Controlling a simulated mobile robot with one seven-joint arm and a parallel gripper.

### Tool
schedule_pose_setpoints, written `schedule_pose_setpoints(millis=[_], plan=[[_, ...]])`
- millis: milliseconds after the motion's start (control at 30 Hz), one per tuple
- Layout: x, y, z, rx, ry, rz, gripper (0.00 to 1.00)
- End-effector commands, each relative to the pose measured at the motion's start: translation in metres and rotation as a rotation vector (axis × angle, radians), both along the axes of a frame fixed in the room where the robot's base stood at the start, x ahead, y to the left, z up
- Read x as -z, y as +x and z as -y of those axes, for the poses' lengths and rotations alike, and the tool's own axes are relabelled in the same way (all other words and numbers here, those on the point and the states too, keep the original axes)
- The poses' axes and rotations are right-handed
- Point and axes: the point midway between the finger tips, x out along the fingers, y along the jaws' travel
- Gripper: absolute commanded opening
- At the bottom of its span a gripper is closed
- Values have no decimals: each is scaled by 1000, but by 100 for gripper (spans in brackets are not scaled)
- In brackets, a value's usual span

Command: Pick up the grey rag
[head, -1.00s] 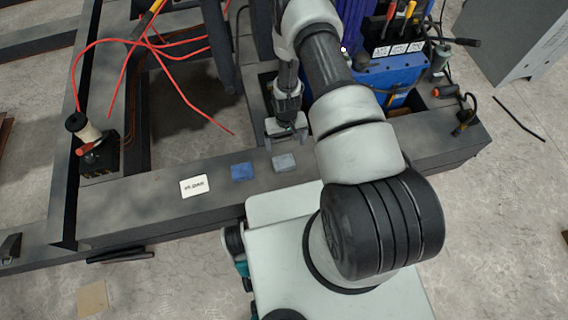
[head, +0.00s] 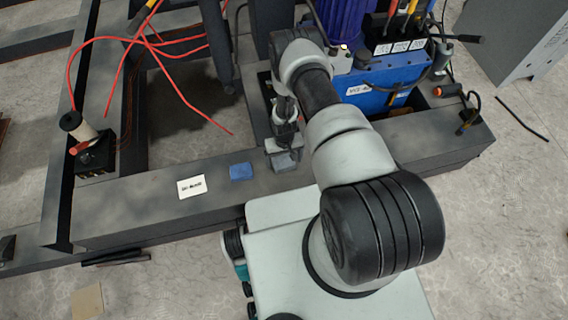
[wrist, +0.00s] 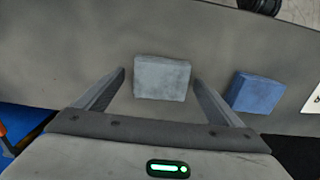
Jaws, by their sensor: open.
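The grey rag (wrist: 162,78) is a small folded block lying on the dark grey beam. In the wrist view it sits between and just beyond the tips of my open gripper (wrist: 160,84). In the head view the grey rag (head: 284,161) shows at the tip of my gripper (head: 283,153), partly hidden by it. My gripper is above the beam with its fingers spread either side of the rag; I cannot tell whether they touch it.
A blue rag (head: 241,171) lies on the beam left of the grey one; it also shows in the wrist view (wrist: 256,92). A white label card (head: 192,187) lies farther left. A spool (head: 78,127) and red cables (head: 190,100) are at left. A blue machine (head: 375,88) stands behind.

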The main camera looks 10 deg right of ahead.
Motion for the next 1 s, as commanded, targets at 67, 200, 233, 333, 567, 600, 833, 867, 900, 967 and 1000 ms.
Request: schedule_pose_setpoints(millis=[67, 200, 233, 333, 567, 600, 833, 867, 900, 967, 1000], plan=[[0, 0, 0, 0, 0, 1, 89], [-1, 0, 0, 0, 0, 1, 84], [-1, 0, 0, 0, 0, 1, 79], [-1, 0, 0, 0, 0, 1, 62], [-1, 1, 0, 0, 0, 1, 41], [-1, 1, 0, 0, 0, 1, 41], [-21, 2, 0, 0, 0, 3, 41], [-27, 2, 0, 0, 0, 3, 41], [-36, 2, 0, 0, 0, 3, 41], [-49, 2, 0, 0, 0, 3, 41], [-57, 2, 0, 0, 0, 3, 41]])
